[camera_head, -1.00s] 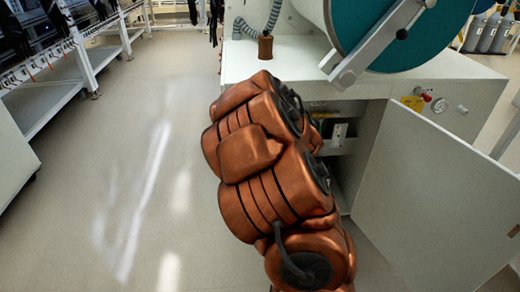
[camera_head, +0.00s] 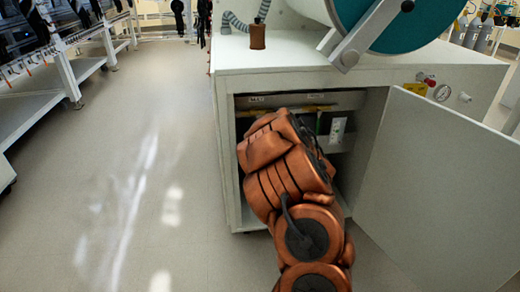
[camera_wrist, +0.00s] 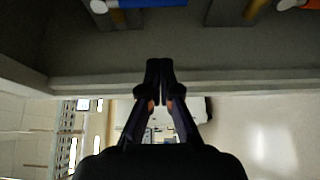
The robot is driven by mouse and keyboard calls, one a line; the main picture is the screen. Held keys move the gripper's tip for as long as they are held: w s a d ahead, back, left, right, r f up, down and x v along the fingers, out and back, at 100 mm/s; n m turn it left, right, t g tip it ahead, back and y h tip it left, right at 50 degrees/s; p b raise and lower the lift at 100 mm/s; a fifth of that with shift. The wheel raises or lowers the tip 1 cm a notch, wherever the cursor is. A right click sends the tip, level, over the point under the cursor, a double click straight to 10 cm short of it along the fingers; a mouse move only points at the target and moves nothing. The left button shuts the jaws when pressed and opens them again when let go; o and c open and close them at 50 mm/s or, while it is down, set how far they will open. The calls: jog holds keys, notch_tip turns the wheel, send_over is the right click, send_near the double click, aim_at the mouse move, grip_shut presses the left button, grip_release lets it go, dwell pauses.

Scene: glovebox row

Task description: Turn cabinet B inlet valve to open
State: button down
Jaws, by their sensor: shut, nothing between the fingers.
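The open cabinet (camera_head: 228,140) stands under the white worktop, and my arm reaches into its opening. My gripper (camera_wrist: 159,66) shows in the wrist view with its two dark fingers together and nothing between them. In the head view it is hidden behind my arm. I cannot tell whether this bar is the inlet valve's handle, or how the valve is set.
The cabinet door (camera_head: 425,185) hangs open on the right. A pale lip (camera_wrist: 235,80) of the cabinet runs across behind the fingers. A red knob (camera_head: 429,82) and a gauge (camera_head: 443,92) sit right of the opening. Floor (camera_head: 120,180) is clear on the left.

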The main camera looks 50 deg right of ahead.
jog(key=w+d+b, duration=0.3)
jog(key=w+d, duration=0.1)
jog(key=shift+w+d, duration=0.15)
jog(key=shift+w, duration=0.1)
dwell(0.3)
dwell(0.4)
jog(key=shift+d+n, duration=0.1)
jog(key=shift+n, duration=0.2)
